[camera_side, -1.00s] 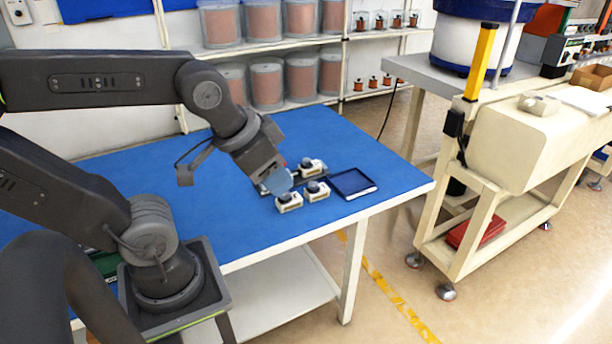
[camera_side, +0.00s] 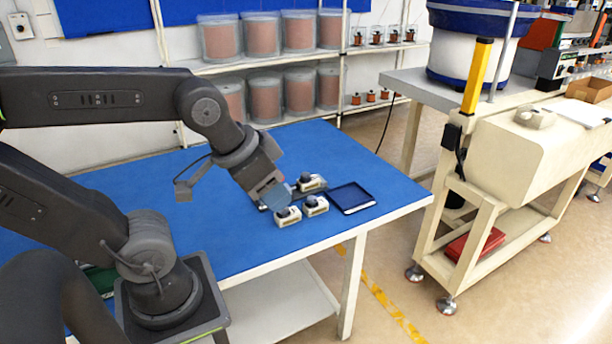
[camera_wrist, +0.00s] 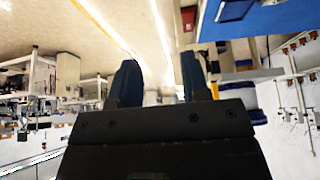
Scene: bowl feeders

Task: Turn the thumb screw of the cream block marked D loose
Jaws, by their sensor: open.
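Several small cream blocks with dark round tops stand close together on the blue table in the side view. One is at the front (camera_side: 288,217), one to its right (camera_side: 316,207), and one behind (camera_side: 311,184). Their letters are too small to read, so I cannot tell which is D, and the thumb screws are not clear. My gripper (camera_side: 275,197) points down just left of and behind the front block, partly hiding what lies behind it. I cannot tell whether it touches anything. In the wrist view my gripper (camera_wrist: 160,78) has its two blue fingers apart with nothing between them.
A dark, shallow, empty-looking tray (camera_side: 352,198) lies right of the blocks, near the right part of the blue table (camera_side: 345,150). The table's left and middle are largely clear.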

